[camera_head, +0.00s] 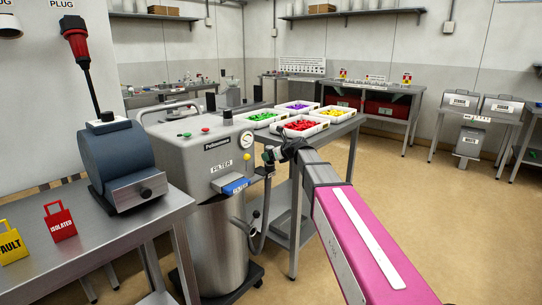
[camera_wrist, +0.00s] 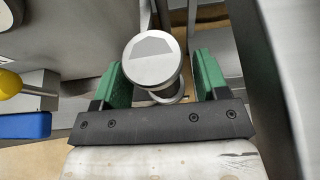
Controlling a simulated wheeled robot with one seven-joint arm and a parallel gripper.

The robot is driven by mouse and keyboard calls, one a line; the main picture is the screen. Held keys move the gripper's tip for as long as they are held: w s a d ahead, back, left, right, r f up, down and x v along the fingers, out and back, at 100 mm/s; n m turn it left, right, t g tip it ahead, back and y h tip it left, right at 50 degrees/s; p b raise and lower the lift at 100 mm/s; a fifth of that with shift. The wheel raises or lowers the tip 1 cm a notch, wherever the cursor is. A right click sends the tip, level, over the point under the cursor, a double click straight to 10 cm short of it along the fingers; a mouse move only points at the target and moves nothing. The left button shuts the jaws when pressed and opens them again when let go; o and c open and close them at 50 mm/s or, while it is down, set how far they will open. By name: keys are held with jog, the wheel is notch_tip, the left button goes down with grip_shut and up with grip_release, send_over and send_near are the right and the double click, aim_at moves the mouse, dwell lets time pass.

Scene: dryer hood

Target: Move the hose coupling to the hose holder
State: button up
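My gripper (camera_head: 271,155) is at the right side of the grey dryer machine in the head view, and its fingers are small there. In the wrist view my gripper (camera_wrist: 161,75) has its two green fingers apart. A round grey metal end piece, which looks like the hose coupling (camera_wrist: 151,58), stands between them. A gap shows beside the right finger, and I see no firm grip. In the head view a grey hose (camera_head: 264,225) hangs in a curve below my gripper, and the coupling is mostly hidden there. I cannot make out the hose holder for certain.
The dryer machine (camera_head: 198,150) has a blue filter drawer (camera_head: 235,186) at its front. A steel table behind carries trays of red pieces (camera_head: 303,126) and other colours. A bench with a blue motor-like unit (camera_head: 118,158) stands at left. The floor at right is clear.

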jog(key=v, duration=1)
jog(key=shift+s+d, duration=0.2)
jog(key=shift+d, duration=0.1)
jog(key=shift+r, duration=0.1)
jog(key=s+d+f+n+g+h, duration=0.2)
jog(key=s+d+f+n, duration=0.3)
jog(key=s+f+n, duration=0.3)
jog(key=s+d+f+n+g+h, duration=0.3)
jog(key=s+f+n, duration=0.6)
jog(key=f, duration=0.4)
jog(key=s+d+f+n+g+h, duration=0.3)
jog(key=s+d+f+n+h, duration=0.2)
jog(key=s+f, duration=0.6)
jog(key=d+n, duration=0.2)
jog(key=n, duration=0.1)
jog(key=shift+d+f+n, duration=0.2)
jog(key=shift+f+n, duration=0.05)
jog(key=shift+n, duration=0.05)
